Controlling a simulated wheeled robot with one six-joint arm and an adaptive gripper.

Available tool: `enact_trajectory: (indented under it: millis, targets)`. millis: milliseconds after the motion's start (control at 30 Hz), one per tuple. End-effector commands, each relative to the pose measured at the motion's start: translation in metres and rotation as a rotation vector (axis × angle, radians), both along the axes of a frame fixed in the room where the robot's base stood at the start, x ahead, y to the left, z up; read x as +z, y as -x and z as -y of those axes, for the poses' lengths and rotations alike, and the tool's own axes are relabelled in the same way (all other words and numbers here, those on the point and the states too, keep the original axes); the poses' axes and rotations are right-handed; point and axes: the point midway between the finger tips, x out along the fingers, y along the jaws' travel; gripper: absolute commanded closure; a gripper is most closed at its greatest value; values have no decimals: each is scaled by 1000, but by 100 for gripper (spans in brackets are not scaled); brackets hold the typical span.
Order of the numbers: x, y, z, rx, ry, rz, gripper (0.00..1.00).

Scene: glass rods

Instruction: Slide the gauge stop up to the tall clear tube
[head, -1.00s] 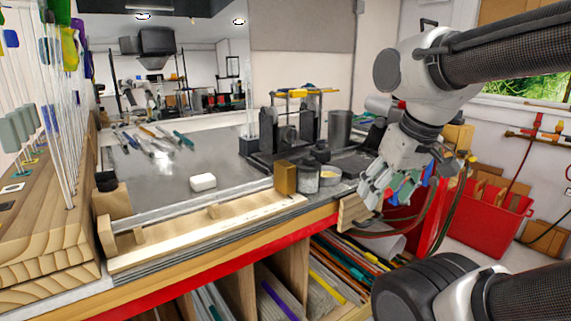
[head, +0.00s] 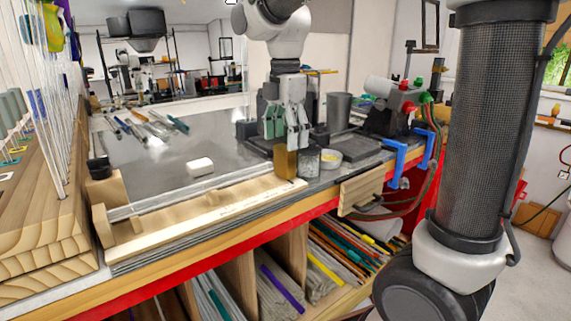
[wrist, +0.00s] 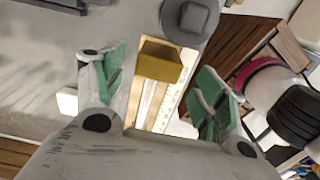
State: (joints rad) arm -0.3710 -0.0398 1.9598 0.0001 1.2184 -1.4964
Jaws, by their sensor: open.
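A brass-coloured block, which looks like the gauge stop (head: 285,163), stands at the right end of the wooden gauge (head: 200,210) with its scale strip. My gripper (head: 286,143) is open, pointing down just above and behind this block in the head view. In the wrist view the block (wrist: 160,62) lies between and beyond the two green-padded fingers (wrist: 160,95), with no visible contact. Several tall clear tubes (head: 55,120) stand upright in the wooden rack at the left; I cannot tell which one the task means. A clear rod or tube (head: 190,192) lies along the gauge.
A white block (head: 200,167) and several pens (head: 150,125) lie on the grey bench top. Blue clamps (head: 398,165) hold the bench's right edge. The bench middle is mostly clear.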

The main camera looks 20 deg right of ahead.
Motion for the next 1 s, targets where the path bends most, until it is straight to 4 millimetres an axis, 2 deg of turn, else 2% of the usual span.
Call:
enact_trajectory:
  millis: [500,867,1000]
  targets:
    - [-71,-1,-1,19,2,-5,29]
    - [-78,-1,-1,18,1,-3,29]
    - [-78,-1,-1,18,1,-3,54]
